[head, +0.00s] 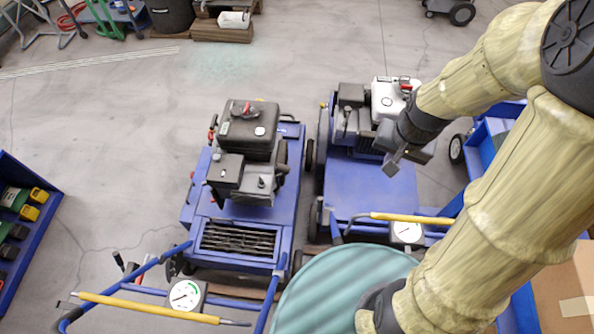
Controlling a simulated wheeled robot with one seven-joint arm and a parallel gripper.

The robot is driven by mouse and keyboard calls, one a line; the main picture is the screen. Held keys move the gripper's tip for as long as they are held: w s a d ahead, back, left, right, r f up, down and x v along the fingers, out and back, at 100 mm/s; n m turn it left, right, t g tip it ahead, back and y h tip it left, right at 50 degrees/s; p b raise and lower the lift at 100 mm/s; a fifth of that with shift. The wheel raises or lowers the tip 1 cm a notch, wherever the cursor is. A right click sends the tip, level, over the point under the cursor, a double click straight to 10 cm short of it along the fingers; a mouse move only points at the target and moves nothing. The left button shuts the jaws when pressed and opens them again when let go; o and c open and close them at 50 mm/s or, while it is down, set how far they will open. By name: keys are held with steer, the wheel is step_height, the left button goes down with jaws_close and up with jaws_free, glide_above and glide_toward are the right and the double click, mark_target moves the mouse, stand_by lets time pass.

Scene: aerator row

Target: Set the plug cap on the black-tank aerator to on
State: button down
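The black-tank aerator (191,216) stands left of centre, a blue machine with a black engine tank (248,128) on top. A red-marked cap sits on the tank. A small black knob-like part (262,182) shows at the engine's near side; I cannot tell whether it is the plug cap or how it is set. My gripper (391,165) hangs over the blue deck of the second aerator, well right of the black-tank engine and apart from it. Its fingers are small and seen at an angle, so I cannot tell if they are open.
The second aerator (368,193), with a white tank (387,99), stands close on the right. Yellow-grip handlebars (150,308) and a gauge (186,295) rise at the near side. A blue shelf (30,240) stands at the left edge. Floor between shelf and aerator is clear.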

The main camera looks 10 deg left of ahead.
steer(key=w+a+f+m+y+b, duration=0.2)
steer(key=w+a+f+m, duration=0.2)
steer(key=f, duration=0.5)
steer(key=w+a+f+m+g+y+b, duration=0.1)
steer(key=w+a+f+m+y+b, duration=0.1)
steer(key=w+a+f+m, duration=0.3)
steer(key=w+a+f+m+g+y+b, duration=0.1)
steer(key=w+a+f+m, duration=0.4)
steer(key=f, duration=0.9)
steer(key=m+y+b, duration=0.1)
steer(key=b, duration=0.1)
steer(key=shift+w+a+m+b, duration=0.2)
steer(key=shift+w+m+b, duration=0.2)
steer(key=a+f, duration=0.7)
steer(key=a, duration=0.2)
steer(key=shift+f+p, duration=0.15)
steer(key=shift+p, duration=0.25)
